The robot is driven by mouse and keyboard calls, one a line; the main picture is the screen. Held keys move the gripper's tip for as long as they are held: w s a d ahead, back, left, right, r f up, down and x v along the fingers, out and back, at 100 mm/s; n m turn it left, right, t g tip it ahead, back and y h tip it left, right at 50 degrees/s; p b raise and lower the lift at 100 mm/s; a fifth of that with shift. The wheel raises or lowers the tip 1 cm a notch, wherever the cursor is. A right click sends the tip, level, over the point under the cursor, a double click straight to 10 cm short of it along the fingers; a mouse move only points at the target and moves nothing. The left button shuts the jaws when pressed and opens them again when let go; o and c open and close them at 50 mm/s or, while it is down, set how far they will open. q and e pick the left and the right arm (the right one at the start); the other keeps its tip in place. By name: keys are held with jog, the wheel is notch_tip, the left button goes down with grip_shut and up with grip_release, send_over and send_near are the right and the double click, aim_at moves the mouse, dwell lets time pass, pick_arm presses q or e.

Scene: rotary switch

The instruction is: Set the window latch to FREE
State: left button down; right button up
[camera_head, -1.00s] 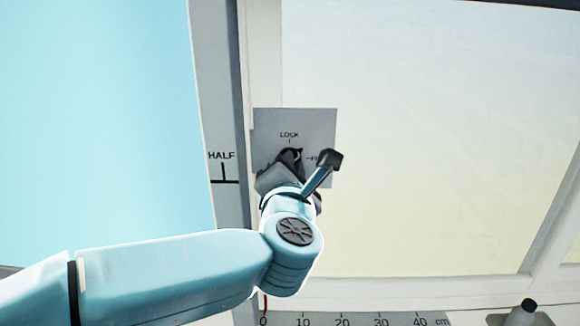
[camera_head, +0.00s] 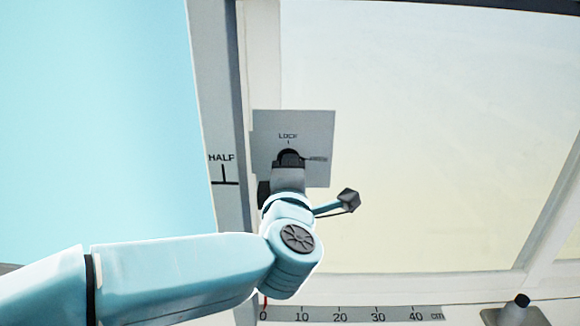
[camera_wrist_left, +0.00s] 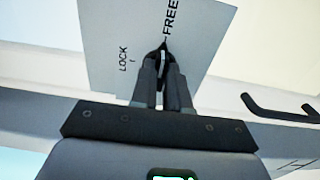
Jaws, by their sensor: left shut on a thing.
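The latch plate (camera_head: 318,125) is a grey square on the window frame, with LOCK printed above the dark knob and a mark to its right. The dark latch knob (camera_head: 288,156) is mostly hidden by my left gripper in the head view. In the left wrist view, the plate (camera_wrist_left: 105,30) shows LOCK at left and FREE at the top. My left gripper (camera_wrist_left: 161,62) is shut on the knob (camera_wrist_left: 162,54). The knob's pale line points up toward the tick beside FREE. Fingers hide much of the knob.
The window glass (camera_head: 420,130) fills the right side, and HALF is printed on the frame (camera_head: 222,130) at left. A centimetre ruler (camera_head: 350,314) runs along the bottom. A grey object with a black top (camera_head: 518,312) stands at the lower right.

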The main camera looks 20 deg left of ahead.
dwell(0.5)
pick_arm(q)
jog(key=c, duration=1.1)
grip_release()
jog(key=b+v, duration=0.3)
jog(key=v, duration=1.3)
jog(key=shift+s, duration=0.1)
